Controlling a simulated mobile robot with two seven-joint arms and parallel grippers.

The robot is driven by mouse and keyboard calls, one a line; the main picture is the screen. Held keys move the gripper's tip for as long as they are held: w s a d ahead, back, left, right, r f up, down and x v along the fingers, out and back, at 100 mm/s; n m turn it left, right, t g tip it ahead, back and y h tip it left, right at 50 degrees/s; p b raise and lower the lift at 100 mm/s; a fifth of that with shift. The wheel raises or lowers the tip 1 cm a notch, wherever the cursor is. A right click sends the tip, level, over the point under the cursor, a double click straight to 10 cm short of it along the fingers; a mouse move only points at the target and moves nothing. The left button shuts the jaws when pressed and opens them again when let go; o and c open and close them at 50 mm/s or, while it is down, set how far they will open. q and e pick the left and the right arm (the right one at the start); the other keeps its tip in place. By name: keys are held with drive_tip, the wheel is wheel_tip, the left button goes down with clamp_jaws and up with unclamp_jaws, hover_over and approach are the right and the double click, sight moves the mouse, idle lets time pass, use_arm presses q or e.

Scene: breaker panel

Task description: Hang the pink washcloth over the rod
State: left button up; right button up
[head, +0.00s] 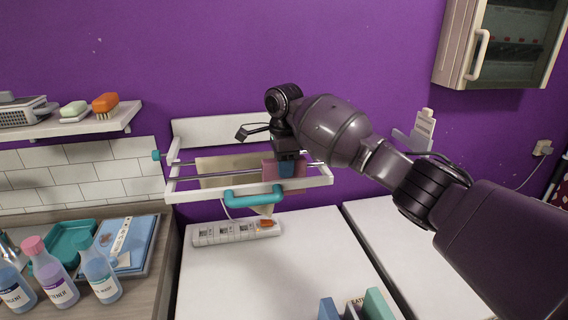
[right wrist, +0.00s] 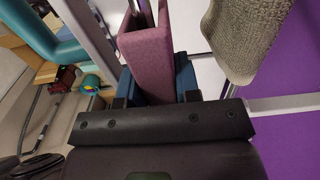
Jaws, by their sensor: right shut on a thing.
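The pink washcloth (head: 268,172) is at the right end of the white wall rack (head: 190,196), level with its rods (head: 222,172). My right gripper (head: 287,168) points down over the rack and is shut on the cloth. In the right wrist view the blue fingers (right wrist: 160,84) pinch the folded pink cloth (right wrist: 148,60) from both sides. A rod appears to run into the fold at the top of that view. I cannot tell whether the rod bears the cloth. My left gripper is in neither view.
A beige cloth (head: 225,170) hangs on the rack, left of the pink one. A teal handle (head: 253,196) is at the rack's front. A power strip (head: 236,231) lies on the white top below. Bottles (head: 55,272) stand at the lower left.

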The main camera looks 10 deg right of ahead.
drive_tip(key=shift+f, duration=0.4)
drive_tip(key=o, duration=1)
wheel_tip(320, 180, up, 9)
drive_tip(key=shift+r+b, duration=0.1)
drive_tip(key=shift+b, duration=0.5)
drive_tip(key=shift+r, duration=0.85)
drive_tip(key=shift+f, duration=0.1)
